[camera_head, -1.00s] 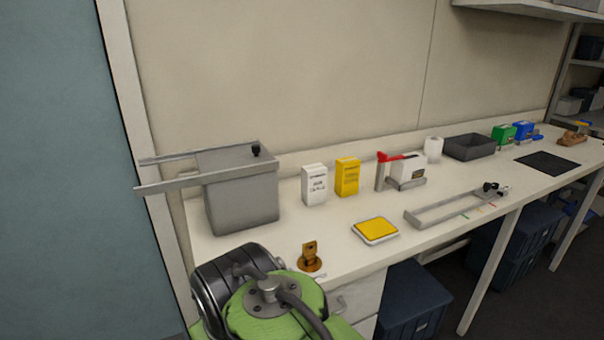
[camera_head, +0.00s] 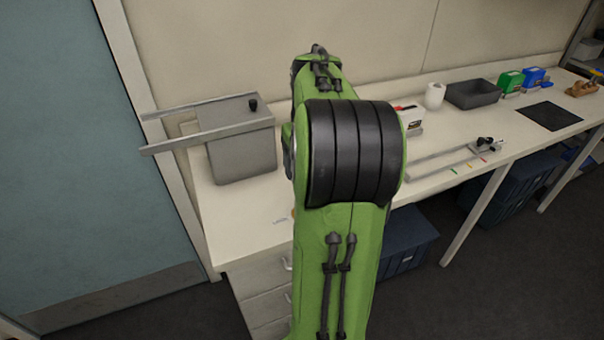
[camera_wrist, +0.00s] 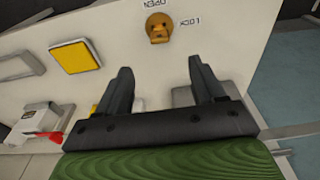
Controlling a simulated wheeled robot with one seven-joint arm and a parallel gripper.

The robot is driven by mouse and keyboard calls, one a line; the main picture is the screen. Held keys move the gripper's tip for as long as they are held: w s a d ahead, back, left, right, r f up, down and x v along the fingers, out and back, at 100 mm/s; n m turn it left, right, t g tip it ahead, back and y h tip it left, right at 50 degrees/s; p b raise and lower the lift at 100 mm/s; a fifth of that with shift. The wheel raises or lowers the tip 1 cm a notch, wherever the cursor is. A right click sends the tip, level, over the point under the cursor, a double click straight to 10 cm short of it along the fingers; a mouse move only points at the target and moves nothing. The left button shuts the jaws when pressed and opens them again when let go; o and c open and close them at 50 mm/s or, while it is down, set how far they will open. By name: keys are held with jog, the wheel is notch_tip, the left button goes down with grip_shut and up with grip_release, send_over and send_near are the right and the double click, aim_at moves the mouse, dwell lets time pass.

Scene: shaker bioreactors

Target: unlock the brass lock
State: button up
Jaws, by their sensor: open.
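The brass lock (camera_wrist: 159,28) shows in the wrist view at the top centre. It is a round brass base with a raised knob, on the white bench (camera_wrist: 222,38). Printed labels reading OPEN and LOCK lie beside it, upside down in this view. In the head view my green arm hides nearly all of the lock. My gripper (camera_wrist: 161,74) shows in the wrist view with its two dark fingers spread apart and nothing between them. The lock lies beyond the fingertips, apart from them.
A yellow-topped pad (camera_wrist: 75,57) lies left of the gripper in the wrist view. A grey bin (camera_head: 243,150) with two rails stands left of my arm in the head view. A metal rail frame (camera_head: 450,160) and a dark tray (camera_head: 470,94) are to the right.

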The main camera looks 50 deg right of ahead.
jog(key=f+b, duration=0.1)
jog(key=f, duration=0.3)
jog(key=w+f+b, duration=0.1)
jog(key=f, duration=0.4)
jog(key=d+f+b, duration=0.1)
jog(key=f+b, duration=0.1)
jog(key=f, duration=0.3)
jog(key=shift+w+f, duration=0.1)
jog(key=shift+w, duration=0.1)
jog(key=shift+a, duration=0.1)
jog(key=c, duration=1.2)
